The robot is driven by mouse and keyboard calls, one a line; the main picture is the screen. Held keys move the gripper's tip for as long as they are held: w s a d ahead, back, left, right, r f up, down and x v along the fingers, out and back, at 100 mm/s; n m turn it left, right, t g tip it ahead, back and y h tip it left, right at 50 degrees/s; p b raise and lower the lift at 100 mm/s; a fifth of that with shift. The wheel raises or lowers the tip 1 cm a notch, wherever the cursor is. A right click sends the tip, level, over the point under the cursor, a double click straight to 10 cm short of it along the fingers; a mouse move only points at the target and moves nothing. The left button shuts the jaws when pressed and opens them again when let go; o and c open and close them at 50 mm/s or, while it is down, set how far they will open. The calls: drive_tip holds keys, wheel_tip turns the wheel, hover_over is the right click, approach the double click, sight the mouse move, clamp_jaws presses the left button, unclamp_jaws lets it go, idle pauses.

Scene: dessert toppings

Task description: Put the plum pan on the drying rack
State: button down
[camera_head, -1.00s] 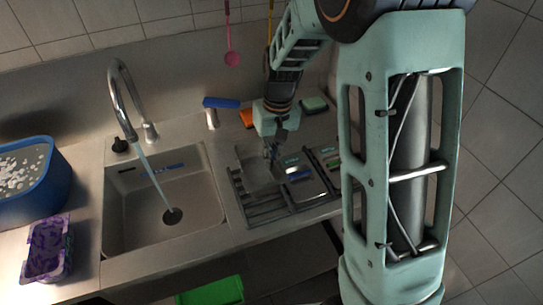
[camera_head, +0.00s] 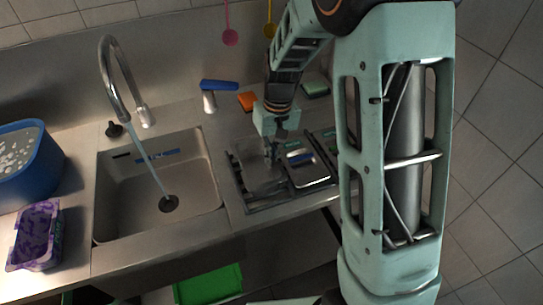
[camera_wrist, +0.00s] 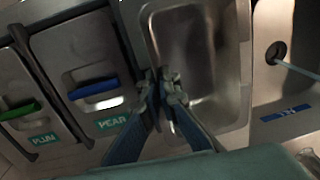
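An open, empty steel pan (camera_wrist: 197,50) lies under my gripper; it also shows in the head view (camera_head: 258,178). No label on it is visible, so I cannot confirm it is the plum pan. My gripper (camera_wrist: 165,88) is closed on the pan's side wall, and in the head view (camera_head: 271,152) it stands at the pan's right side. The drying rack (camera_head: 277,205) is mostly covered by the pan; I cannot tell whether they touch. A PLUM label (camera_wrist: 43,138) is beside a green-handled lid (camera_wrist: 15,125), left of a PEAR label (camera_wrist: 112,122).
A blue-handled lid (camera_head: 306,168) sits right beside the pan. The sink (camera_head: 115,205) with running water is to the left. A blue tub (camera_head: 35,175) and a purple container (camera_head: 38,235) stand farther left. Orange (camera_head: 248,101) and green (camera_head: 316,89) sponges lie behind.

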drive_tip(key=c, duration=2.1)
unclamp_jaws()
